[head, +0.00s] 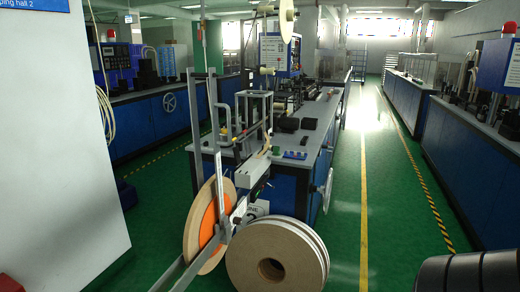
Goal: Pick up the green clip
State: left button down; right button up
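A small green object (276,150) lies on the grey top of the blue machine bench (312,150), near its front end. It may be the green clip, but it is too small to make out its shape. A small blue tray (295,155) with tiny coloured items lies just right of it. Neither of my grippers is in view.
A large reel with an orange centre (207,222) stands upright on a metal frame before the bench. Wide pale rolls (268,240) stand on the floor beside it. Black ribbed round things (470,272) fill the lower right corner. The green aisle (385,200) right of the bench is clear.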

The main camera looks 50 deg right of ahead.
aim_at(276, 152)
jog(key=l+u, duration=0.25)
jog(key=l, duration=0.55)
jog(key=l+u, duration=0.3)
jog(key=l, duration=1.45)
jog(key=k+l, duration=0.1)
jog(key=l, duration=0.75)
